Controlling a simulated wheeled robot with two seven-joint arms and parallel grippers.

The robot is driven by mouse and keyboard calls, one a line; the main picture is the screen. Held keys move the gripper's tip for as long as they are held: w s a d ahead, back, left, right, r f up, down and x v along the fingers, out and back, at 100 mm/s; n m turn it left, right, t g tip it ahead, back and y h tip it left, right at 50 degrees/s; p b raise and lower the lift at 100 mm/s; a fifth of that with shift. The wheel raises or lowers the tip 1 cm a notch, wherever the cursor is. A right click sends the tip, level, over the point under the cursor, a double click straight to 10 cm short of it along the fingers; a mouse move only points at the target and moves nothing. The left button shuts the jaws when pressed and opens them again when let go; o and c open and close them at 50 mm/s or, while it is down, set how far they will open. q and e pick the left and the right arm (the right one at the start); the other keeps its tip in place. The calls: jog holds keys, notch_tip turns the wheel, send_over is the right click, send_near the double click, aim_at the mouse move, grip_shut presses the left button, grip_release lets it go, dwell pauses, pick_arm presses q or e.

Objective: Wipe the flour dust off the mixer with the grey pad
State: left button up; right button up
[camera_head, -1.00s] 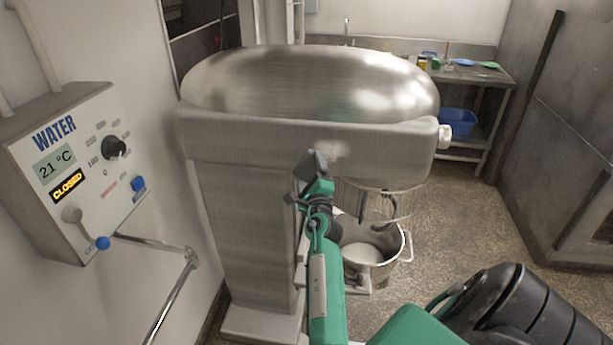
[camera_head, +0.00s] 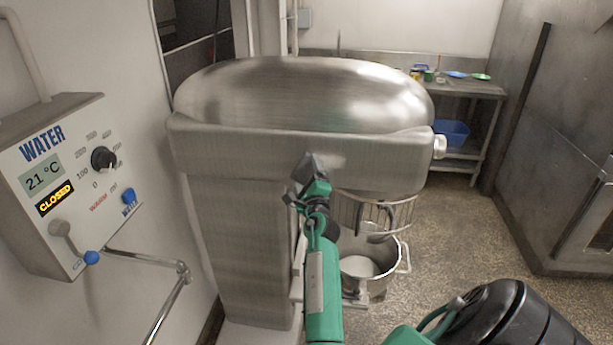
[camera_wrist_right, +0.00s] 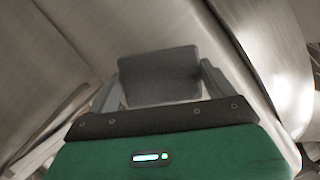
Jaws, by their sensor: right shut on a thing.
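The big steel mixer (camera_head: 300,95) fills the middle of the head view, with its rounded head on a thick column. My right gripper (camera_head: 309,178) is in front of the lower side of the mixer head. It is shut on the grey pad (camera_head: 311,162), which shows as a dark grey block between the fingers in the right wrist view (camera_wrist_right: 160,75). The pad is at or very close to the steel; contact cannot be told. A faint pale patch (camera_head: 332,160) shows on the steel just right of the pad; it may be flour dust or glare. My left gripper is out of view.
A water control box (camera_head: 65,185) with a pipe (camera_head: 150,255) below it is on the left wall. The mixing bowl (camera_head: 370,270) and wire guard (camera_head: 372,213) are beneath the mixer head. A steel table (camera_head: 455,88) stands at the back right. Floor right of the mixer is clear.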

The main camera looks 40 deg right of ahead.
jog(key=shift+w+d, duration=0.6)
jog(key=shift+d, duration=0.1)
dwell(0.3)
jog(key=shift+s, duration=0.1)
